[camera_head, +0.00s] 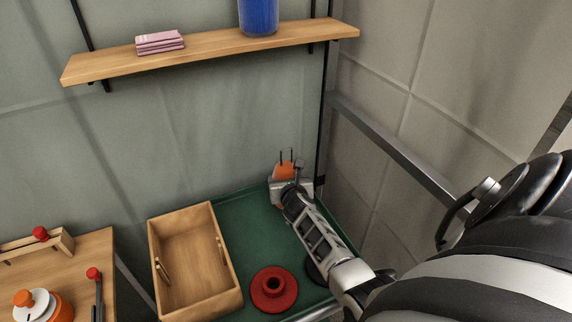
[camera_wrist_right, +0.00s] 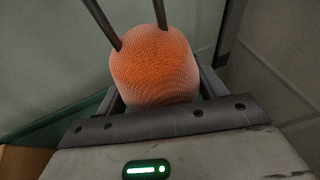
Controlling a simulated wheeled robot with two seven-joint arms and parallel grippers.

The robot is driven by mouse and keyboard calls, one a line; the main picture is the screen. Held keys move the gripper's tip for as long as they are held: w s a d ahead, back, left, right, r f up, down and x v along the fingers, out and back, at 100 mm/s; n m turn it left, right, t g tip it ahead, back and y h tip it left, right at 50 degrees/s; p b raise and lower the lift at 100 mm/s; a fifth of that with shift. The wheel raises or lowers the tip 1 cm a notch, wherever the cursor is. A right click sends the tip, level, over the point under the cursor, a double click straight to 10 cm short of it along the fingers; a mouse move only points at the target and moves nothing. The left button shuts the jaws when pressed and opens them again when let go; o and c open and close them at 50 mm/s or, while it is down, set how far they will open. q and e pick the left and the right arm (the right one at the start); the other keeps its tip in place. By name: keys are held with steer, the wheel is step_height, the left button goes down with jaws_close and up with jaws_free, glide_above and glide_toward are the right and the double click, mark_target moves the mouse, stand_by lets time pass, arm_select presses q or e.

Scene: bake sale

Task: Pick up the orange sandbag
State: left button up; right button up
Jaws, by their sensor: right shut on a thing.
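The orange sandbag (camera_head: 286,170) is at the far right corner of the green table, with two dark upright straps on its top. My right gripper (camera_head: 288,182) reaches in from the right and is shut on the sandbag. In the right wrist view the sandbag (camera_wrist_right: 155,68) stands between the jaws, with its woven orange surface and the two dark straps showing. Its lower part is hidden behind the gripper body, so I cannot tell whether it touches the table. My left gripper is not in view.
A wooden tray (camera_head: 234,277) and a red round weight (camera_head: 274,304) stand on the green table (camera_head: 240,207). A dark disc is partly under my right arm. A wooden shelf (camera_head: 210,52) with pink cloths (camera_head: 159,42) and a blue container (camera_head: 258,16) is above. A wall rail is right.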

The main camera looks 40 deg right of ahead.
mark_target(287, 167)
steer(key=shift+w+r, duration=0.1)
steer(key=shift+r, duration=0.15)
steer(key=shift+d+r, duration=0.2)
steer(key=shift+r, duration=0.35)
steer(key=s+a+r, duration=0.1)
steer(key=r, duration=0.1)
steer(key=s+a+r, duration=0.1)
steer(key=r, duration=0.1)
steer(key=s+a+r, duration=0.1)
steer(key=r, duration=0.1)
steer(key=shift+s+r, duration=0.2)
steer(key=shift+r, duration=0.2)
steer(key=v, duration=1.1)
steer(key=shift+w+a+r, duration=0.3)
steer(key=shift+w+r, duration=0.1)
steer(key=shift+w, duration=0.05)
